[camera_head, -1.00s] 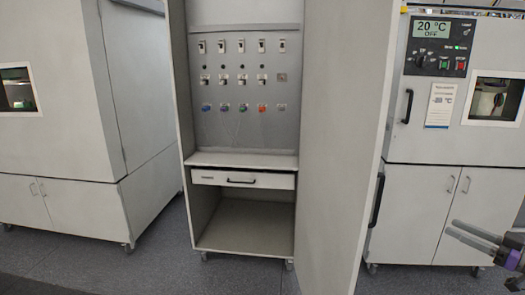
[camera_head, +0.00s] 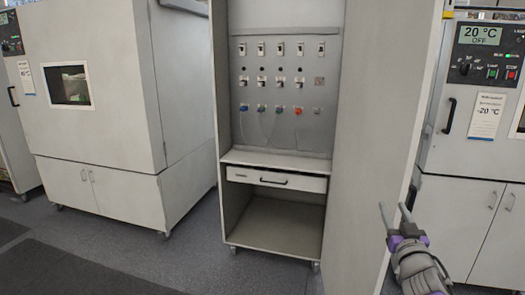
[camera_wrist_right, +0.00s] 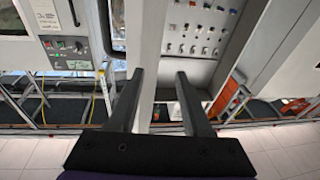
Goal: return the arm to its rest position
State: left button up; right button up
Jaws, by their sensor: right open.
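My right gripper (camera_head: 394,214) is at the lower right of the head view, in front of the open cabinet door and the right chamber. Its two fingers are apart and nothing is between them. In the right wrist view the same gripper (camera_wrist_right: 158,82) shows two spread dark fingers with empty space between, and the edge of a pale panel behind. My left gripper is not in the head view.
An open cabinet (camera_head: 271,156) with switches and a drawer (camera_head: 276,180) stands in the middle. Its door (camera_head: 375,130) swings out to the right, close to my right gripper. A chamber reading 20 °C (camera_head: 468,150) stands at right, another chamber (camera_head: 105,130) at left. Grey floor is open in front.

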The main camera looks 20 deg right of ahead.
jog(key=a+f+g+y, duration=0.1)
jog(key=a+f+g, duration=0.3)
jog(key=a+f, duration=0.45)
jog(key=s+a+f+n+g+y+p, duration=0.1)
jog(key=s+a+f+g+y, duration=0.1)
jog(key=s+a+f, duration=0.3)
jog(key=s+a+f+n+g+y+p, duration=0.1)
jog(key=s+a+f, duration=0.5)
jog(key=a, duration=0.7)
jog(key=s+a+f+n+g+y, duration=0.3)
jog(key=s+a+f+g+y, duration=0.2)
jog(key=a, duration=0.4)
jog(key=shift+s+a+f+y+p, duration=0.3)
jog(key=shift+s+f+p, duration=0.15)
jog(key=shift+f, duration=0.45)
